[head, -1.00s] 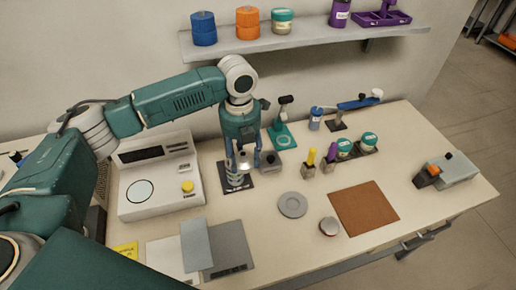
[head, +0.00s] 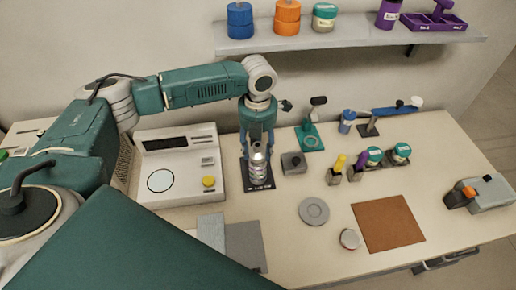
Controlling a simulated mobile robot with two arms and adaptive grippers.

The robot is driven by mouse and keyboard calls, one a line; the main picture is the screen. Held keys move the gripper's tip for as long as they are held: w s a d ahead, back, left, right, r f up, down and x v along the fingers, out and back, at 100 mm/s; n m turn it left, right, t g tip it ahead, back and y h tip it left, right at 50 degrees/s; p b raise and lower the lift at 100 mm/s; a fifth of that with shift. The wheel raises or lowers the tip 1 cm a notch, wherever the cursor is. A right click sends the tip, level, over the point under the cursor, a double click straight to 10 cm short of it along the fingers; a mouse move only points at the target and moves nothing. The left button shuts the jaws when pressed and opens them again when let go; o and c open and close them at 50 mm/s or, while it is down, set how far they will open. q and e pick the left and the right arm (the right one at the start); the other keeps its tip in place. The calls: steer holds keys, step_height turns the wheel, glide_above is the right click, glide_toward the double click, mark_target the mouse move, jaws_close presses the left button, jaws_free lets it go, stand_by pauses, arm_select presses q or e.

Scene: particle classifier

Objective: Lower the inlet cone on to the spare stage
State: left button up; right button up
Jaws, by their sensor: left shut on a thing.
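A silver metal stack (head: 258,173) stands upright on a small dark base plate (head: 246,180) right of the white instrument. My left gripper (head: 258,148) points down over the top of this stack, its fingers on either side of a shiny metal piece, which looks like the inlet cone (head: 258,154). The gripper is shut on that piece. The cone is in line with the stack below; I cannot tell whether they touch. The spare stage cannot be told apart from the rest of the stack. My right gripper is not in view.
The white instrument (head: 180,182) stands close on the left, a grey block (head: 294,163) close on the right. A grey disc (head: 314,211), a small round tin (head: 350,239) and a brown mat (head: 388,224) lie in front. A shelf (head: 345,38) hangs behind.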

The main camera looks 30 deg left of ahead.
arm_select(q)
steer(key=shift+f, duration=0.5)
steer(key=shift+p, duration=0.3)
steer(key=shift+d+p, duration=0.1)
steer(key=shift+p, duration=0.25)
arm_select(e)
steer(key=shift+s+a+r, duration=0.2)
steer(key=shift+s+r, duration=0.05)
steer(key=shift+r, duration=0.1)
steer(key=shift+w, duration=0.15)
arm_select(q)
steer(key=shift+p, duration=0.4)
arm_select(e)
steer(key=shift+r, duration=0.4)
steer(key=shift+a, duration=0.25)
arm_select(q)
steer(key=shift+f, duration=0.5)
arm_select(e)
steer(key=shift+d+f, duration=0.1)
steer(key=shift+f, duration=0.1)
